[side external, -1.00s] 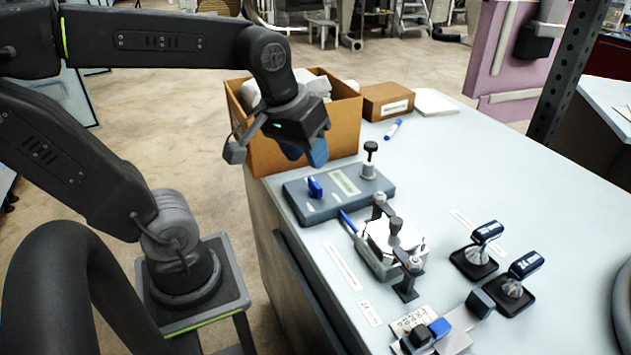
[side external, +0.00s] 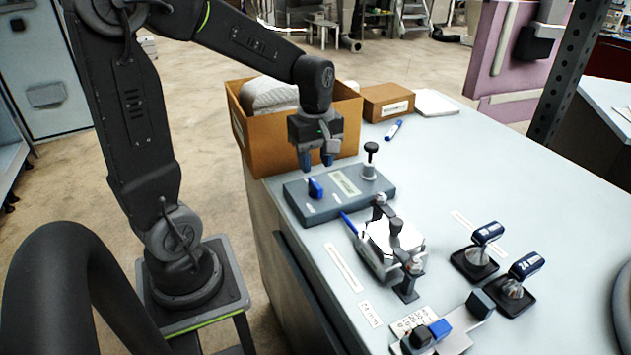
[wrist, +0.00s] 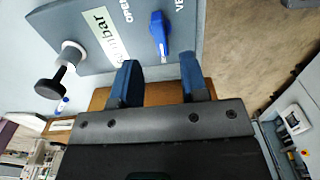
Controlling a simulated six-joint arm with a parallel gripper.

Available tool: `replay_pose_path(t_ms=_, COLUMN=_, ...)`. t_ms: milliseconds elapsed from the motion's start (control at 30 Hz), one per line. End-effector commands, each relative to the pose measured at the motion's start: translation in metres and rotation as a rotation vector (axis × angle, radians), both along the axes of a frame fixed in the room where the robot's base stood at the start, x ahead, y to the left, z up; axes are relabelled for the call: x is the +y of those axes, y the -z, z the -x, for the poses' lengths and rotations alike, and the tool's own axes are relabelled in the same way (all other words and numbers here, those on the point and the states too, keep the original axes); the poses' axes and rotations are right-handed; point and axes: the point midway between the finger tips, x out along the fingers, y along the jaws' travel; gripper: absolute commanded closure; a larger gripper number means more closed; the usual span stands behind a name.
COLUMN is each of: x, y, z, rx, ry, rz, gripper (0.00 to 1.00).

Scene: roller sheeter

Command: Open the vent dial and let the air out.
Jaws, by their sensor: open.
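The vent dial (side external: 316,188) is a blue knob on the left of a flat grey box (side external: 350,200) on the bench. In the wrist view the dial (wrist: 158,36) sits beside printed lettering reading "OPEN" and a partly cut-off "VE". My gripper (side external: 317,163) points down just above and behind the dial. Its two blue fingers are apart with nothing between them. In the wrist view the dial lies ahead of the gap between the fingertips (wrist: 159,68), not touching them.
A black-topped plunger knob (side external: 371,160) stands on the box's far right corner. An open cardboard box (side external: 252,135) is close behind my gripper. A clamp fixture (side external: 390,250) and two blue-handled levers (side external: 488,232) stand to the right.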

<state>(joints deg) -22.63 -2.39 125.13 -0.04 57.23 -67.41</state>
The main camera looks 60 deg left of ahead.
Motion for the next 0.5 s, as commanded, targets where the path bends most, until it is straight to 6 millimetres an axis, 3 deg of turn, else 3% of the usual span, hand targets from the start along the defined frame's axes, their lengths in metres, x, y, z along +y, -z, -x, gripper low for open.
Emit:
replay_pose_path(t_ms=200, x=0.0, y=0.039, z=0.001, rx=0.003, ry=0.001, rz=0.001, gripper=0.6)
replay_pose_path(t_ms=500, x=0.0, y=0.059, z=0.0, rx=-0.001, ry=0.002, rz=0.0, gripper=0.6)
